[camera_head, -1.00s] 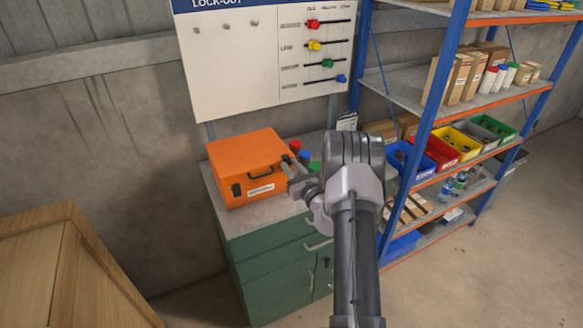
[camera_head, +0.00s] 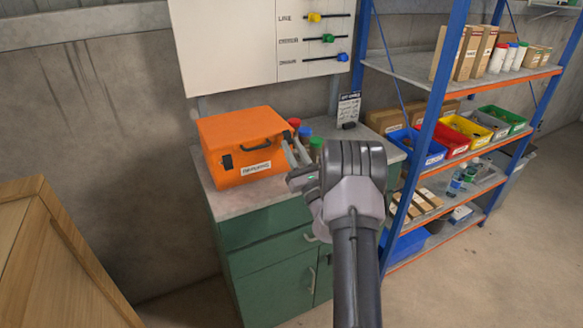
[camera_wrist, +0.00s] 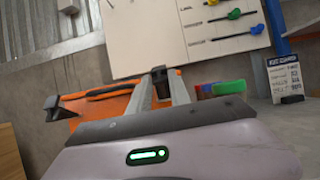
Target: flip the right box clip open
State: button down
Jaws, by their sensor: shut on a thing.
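The orange box (camera_head: 240,132) sits on the cabinet top, lid down. In the wrist view the box (camera_wrist: 110,104) shows behind my gripper. The right clip (camera_wrist: 161,84) is a dark piece between my fingertips, and my gripper (camera_wrist: 161,92) is shut on it. In the head view my gripper (camera_head: 291,153) reaches the box's front right edge, and the hand and fingers hide the right clip. The left clip (camera_head: 227,162) is dark, on the box's front.
The green cabinet (camera_head: 275,285) carries the box. Red, blue and green-topped containers (camera_head: 304,134) stand right of the box, close to my fingers. A small sign (camera_head: 348,108) stands behind. A blue-framed shelf (camera_head: 437,130) is on the right, and a wooden crate (camera_head: 60,265) at lower left.

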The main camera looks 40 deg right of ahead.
jog(key=shift+s+f+t+b, duration=0.15)
jog(key=shift+f+t+b, duration=0.6)
jog(key=shift+b, duration=0.45)
jog(key=shift+s+a+f+t+b, duration=0.1)
jog(key=shift+f+t+b, duration=0.1)
jog(key=shift+t+b, duration=0.55)
jog(key=shift+t+h, duration=0.3)
jog(key=shift+h, duration=0.2)
jog(key=c, duration=1.2)
grip_release()
jog(key=shift+f, duration=0.1)
